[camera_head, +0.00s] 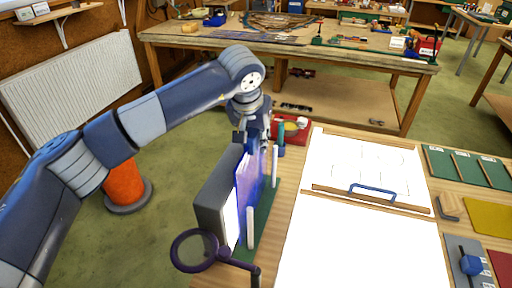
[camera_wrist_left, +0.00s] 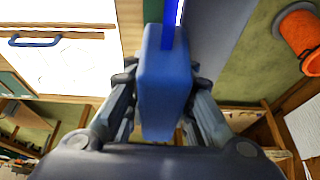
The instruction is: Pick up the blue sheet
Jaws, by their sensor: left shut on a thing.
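The blue sheet (camera_head: 247,187) is a thin, translucent blue-violet pane. It stands upright on edge in a rack at the left edge of the worktop, beside a grey slab (camera_head: 216,197). My left gripper (camera_head: 259,148) is shut on the sheet's far upper part, pointing down. I cannot tell whether the sheet is clear of the rack. My right gripper is not in view.
A purple-rimmed magnifier (camera_head: 195,250) stands in front of the rack. White posts (camera_head: 250,228) rise beside the sheet. A red box (camera_head: 291,129) lies behind. A bright light table (camera_head: 345,245) with a wooden bar (camera_head: 330,193) and blue handle (camera_head: 372,188) is to the right.

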